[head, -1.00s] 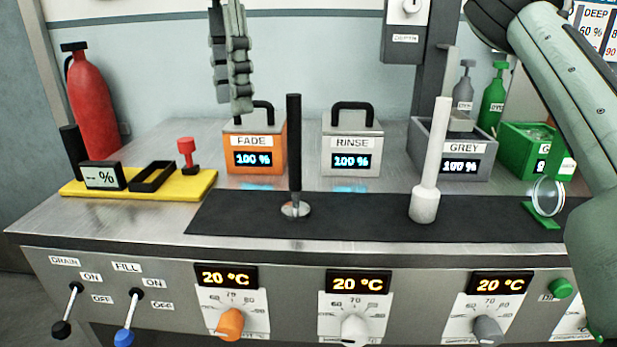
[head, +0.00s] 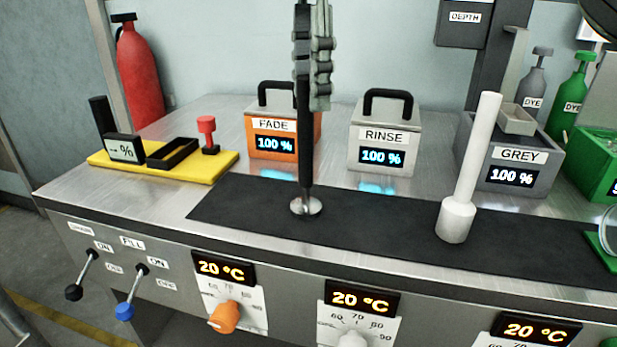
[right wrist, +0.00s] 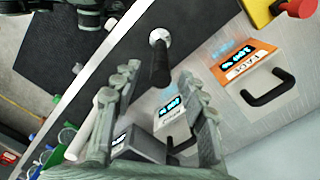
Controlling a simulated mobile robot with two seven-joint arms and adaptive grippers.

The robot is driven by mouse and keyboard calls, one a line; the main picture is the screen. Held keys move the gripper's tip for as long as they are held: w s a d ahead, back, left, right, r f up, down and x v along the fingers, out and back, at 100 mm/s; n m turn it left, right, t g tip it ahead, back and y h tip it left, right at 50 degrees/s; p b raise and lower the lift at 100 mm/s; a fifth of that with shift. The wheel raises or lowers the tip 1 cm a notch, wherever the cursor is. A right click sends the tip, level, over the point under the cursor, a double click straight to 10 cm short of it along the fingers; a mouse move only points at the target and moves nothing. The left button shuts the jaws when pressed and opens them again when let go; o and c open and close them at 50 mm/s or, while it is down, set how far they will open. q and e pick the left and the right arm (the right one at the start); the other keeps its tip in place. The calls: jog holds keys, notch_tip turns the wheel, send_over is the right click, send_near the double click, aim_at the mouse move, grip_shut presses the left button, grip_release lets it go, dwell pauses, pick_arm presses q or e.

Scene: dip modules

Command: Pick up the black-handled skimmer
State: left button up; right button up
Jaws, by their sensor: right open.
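The black-handled skimmer (head: 304,150) stands upright on the black mat, its round metal head down on the mat. My right gripper (head: 313,85) is at the upper part of the handle in the head view, fingers pointing down. One finger shows just right of the handle; the other is mostly hidden. In the right wrist view the gripper (right wrist: 150,88) is open, and the handle (right wrist: 160,65) shows between and beyond the fingertips, nearer the right one. I see no clear contact. My left gripper is not in the head view.
A white rod-like tool (head: 470,170) stands on the black mat (head: 380,222) at right. Behind are the orange FADE box (head: 258,140), the RINSE box (head: 385,137) and the GREY bin (head: 517,157). A yellow tray (head: 222,166) lies left. The mat between skimmer and white tool is clear.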

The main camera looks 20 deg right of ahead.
aim_at(306, 149)
jog(key=f, duration=0.5)
jog(key=shift+a, duration=0.35)
jog(key=shift+r, duration=0.1)
grip_shut()
